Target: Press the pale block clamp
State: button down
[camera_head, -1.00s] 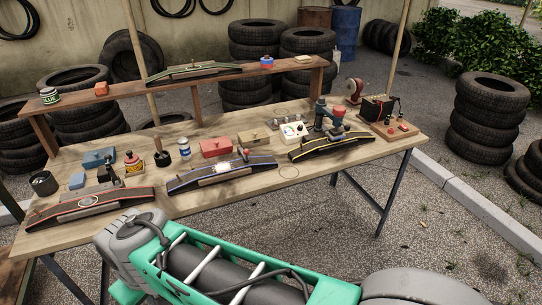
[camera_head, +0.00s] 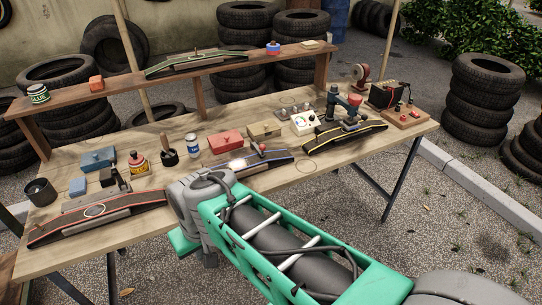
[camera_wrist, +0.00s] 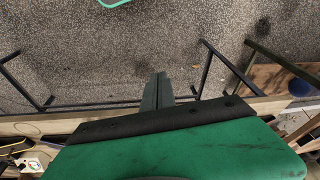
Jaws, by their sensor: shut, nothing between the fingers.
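Several curved striped pieces stand here, and I cannot tell for sure which one is the pale block clamp. The blue-striped one (camera_head: 272,160) lies mid-table, partly hidden behind my arm, with a bright pale patch (camera_head: 237,164) on it. The red-striped one (camera_head: 125,205) is at the front left. My gripper (camera_wrist: 160,76) is shut and empty in the wrist view, over ground near the table's edge. In the head view my arm hides it.
A red box (camera_head: 226,142), a tan box (camera_head: 264,131) and a white dial box (camera_head: 304,123) stand behind the blue-striped piece. A wooden shelf (camera_head: 120,84) runs along the back. A bottle (camera_head: 138,165) and dark-handled tool (camera_head: 168,155) stand at left. Bare tabletop shows at front right.

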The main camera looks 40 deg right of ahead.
jog(key=w+d+f+m+t+y+p, duration=0.25)
jog(key=w+d+m+t, duration=0.25)
jog(key=w+d+m, duration=0.9)
jog(key=s+d+r+m+t+h, duration=0.1)
jog(key=s+d+m+t+h, duration=0.2)
jog(key=d+m, duration=0.7)
jog(key=s+d+r+m+t+h, duration=0.1)
jog(key=s+d+m+t+h, duration=0.2)
jog(key=d+m, duration=0.7)
jog(key=shift+s+d+r+t, duration=0.15)
jog(key=shift+s+d+t, duration=0.2)
jog(key=shift+d, duration=0.25)
jog(key=x, duration=1)
